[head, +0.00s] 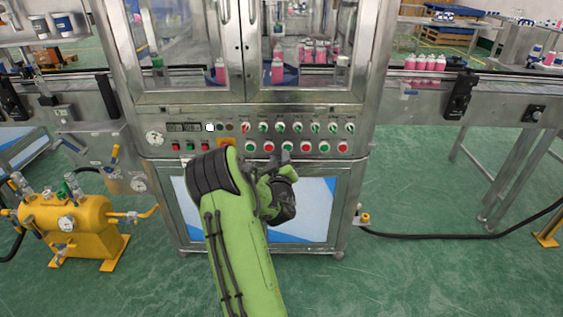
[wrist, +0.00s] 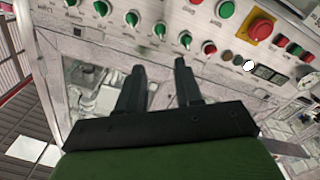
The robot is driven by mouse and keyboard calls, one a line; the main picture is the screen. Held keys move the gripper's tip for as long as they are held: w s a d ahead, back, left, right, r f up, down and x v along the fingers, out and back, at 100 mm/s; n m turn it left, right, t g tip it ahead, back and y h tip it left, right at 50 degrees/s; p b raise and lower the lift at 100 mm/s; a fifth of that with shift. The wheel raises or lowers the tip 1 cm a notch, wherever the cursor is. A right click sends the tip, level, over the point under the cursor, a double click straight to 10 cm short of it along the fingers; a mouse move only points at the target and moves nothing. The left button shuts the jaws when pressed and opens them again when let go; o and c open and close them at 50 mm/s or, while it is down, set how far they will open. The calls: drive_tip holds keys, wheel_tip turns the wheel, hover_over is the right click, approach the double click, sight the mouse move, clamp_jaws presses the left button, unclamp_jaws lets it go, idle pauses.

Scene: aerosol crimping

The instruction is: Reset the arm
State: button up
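My green arm reaches up from the bottom of the head view. In the head view my gripper (head: 283,160) is small and partly hidden by the wrist, in front of the crimping machine's control panel (head: 222,148). In the wrist view my gripper (wrist: 158,68) shows two black fingers with a clear gap between them and nothing in the gap.
The machine's glass cabinet (head: 239,97) holds pink bottles. A conveyor (head: 410,88) with pink bottles runs to the right. A yellow tank (head: 66,222) stands at the left. A black hose (head: 430,236) lies on the right. The green floor at the lower right is clear.

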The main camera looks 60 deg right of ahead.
drive_tip(key=shift+d+f, duration=0.1)
idle(0.4)
drive_tip(key=w+a+r+m+y, duration=0.2)
drive_tip(key=w+a+r+y, duration=0.3)
drive_tip(key=a, duration=0.5)
drive_tip(key=a+r+n+y, duration=0.25)
drive_tip(key=a+y, duration=0.35)
drive_tip(key=a, duration=1.5)
drive_tip(key=s+a+r+n+g+y, duration=0.1)
drive_tip(key=s+a+n+g+y, duration=0.35)
drive_tip(key=s+a, duration=1.35)
wheel_tip(320, 180, up, 17)
drive_tip(key=w+n+t+p, duration=0.1)
drive_tip(key=p, duration=1.6)
drive_tip(key=shift+w+a+t+p, duration=0.2)
drive_tip(key=shift+t+p, duration=0.1)
drive_tip(key=shift+t, duration=0.05)
